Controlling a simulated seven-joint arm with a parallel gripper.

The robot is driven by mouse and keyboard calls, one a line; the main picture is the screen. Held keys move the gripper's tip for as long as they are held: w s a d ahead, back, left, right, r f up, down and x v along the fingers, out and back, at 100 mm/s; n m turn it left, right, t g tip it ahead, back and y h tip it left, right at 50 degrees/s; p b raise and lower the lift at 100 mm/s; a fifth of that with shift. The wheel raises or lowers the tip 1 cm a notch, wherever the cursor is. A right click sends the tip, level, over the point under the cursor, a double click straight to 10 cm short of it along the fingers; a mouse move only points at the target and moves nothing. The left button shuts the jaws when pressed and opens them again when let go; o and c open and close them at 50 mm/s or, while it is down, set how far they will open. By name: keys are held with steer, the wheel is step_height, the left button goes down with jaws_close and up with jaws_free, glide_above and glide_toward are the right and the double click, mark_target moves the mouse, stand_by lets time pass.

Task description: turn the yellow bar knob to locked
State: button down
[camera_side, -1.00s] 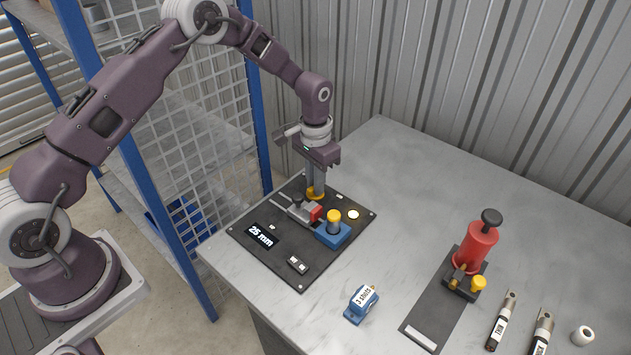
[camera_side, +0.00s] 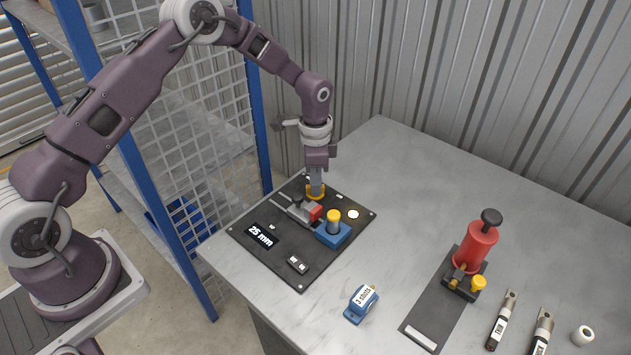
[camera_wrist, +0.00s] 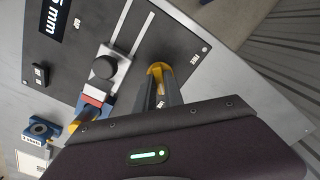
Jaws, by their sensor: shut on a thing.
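The yellow bar knob (camera_side: 316,191) sits at the back of a black panel (camera_side: 284,264), mostly hidden by my gripper. In the wrist view part of its yellow top (camera_wrist: 158,69) shows between the fingers. My gripper (camera_side: 316,187) points down and is shut on the knob; its fingers also show in the wrist view (camera_wrist: 160,85). Small white labels lie near the knob, one at its right (camera_wrist: 194,50); I cannot read them surely. The knob's exact angle is hard to tell.
On the panel, a grey and red slide (camera_side: 307,211) and a blue block with a yellow-topped post (camera_side: 333,222) stand close in front of my gripper. A "25 mm" display (camera_side: 262,236) is at the left. A blue counter (camera_side: 361,304) and red pump (camera_side: 478,247) stand further right.

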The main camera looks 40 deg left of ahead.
stand_by(0.4)
steer(key=c, duration=1.4)
jaws_free()
steer(key=shift+c, duration=0.2)
step_height(320, 180, up, 7)
steer(key=shift+r, duration=0.1)
